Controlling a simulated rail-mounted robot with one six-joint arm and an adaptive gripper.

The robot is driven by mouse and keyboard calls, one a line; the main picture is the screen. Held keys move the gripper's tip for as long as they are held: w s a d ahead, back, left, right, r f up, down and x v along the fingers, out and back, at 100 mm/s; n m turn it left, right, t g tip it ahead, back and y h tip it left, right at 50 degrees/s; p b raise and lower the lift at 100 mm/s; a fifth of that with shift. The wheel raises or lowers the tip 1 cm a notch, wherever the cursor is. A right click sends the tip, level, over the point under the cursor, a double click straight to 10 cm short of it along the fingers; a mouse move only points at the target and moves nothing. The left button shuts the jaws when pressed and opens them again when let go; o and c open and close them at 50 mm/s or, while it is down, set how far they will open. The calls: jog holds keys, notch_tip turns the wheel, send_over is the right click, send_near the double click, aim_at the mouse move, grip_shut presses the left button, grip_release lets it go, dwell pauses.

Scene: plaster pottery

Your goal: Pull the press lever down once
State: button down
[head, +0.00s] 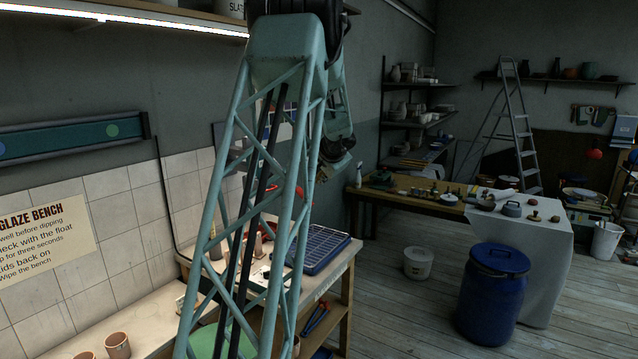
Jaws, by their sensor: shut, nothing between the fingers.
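My gripper (338,167) shows as a small dark shape below my green forearm, right of my lattice arm link. It is shut and empty; its fingertips are small and hard to make out. A red bar (304,204) shows in pieces behind the lattice, over the bench at the wall. It looks like the press lever, but its ends and the press body are mostly hidden. My gripper appears above and to the right of the red bar in the picture. I cannot tell the distance between them, and see no clear contact.
A blue gridded tray (318,248) lies on the bench (344,268) beside the red bar. Terracotta cups (117,345) stand at the lower left. A wooden table (420,203), a lidded blue barrel (492,294) and a white bucket (418,263) stand right, with open floor between.

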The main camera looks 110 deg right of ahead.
jog(key=shift+a+r, duration=0.3)
jog(key=shift+a, duration=0.1)
jog(key=shift+w, duration=0.1)
dwell(0.6)
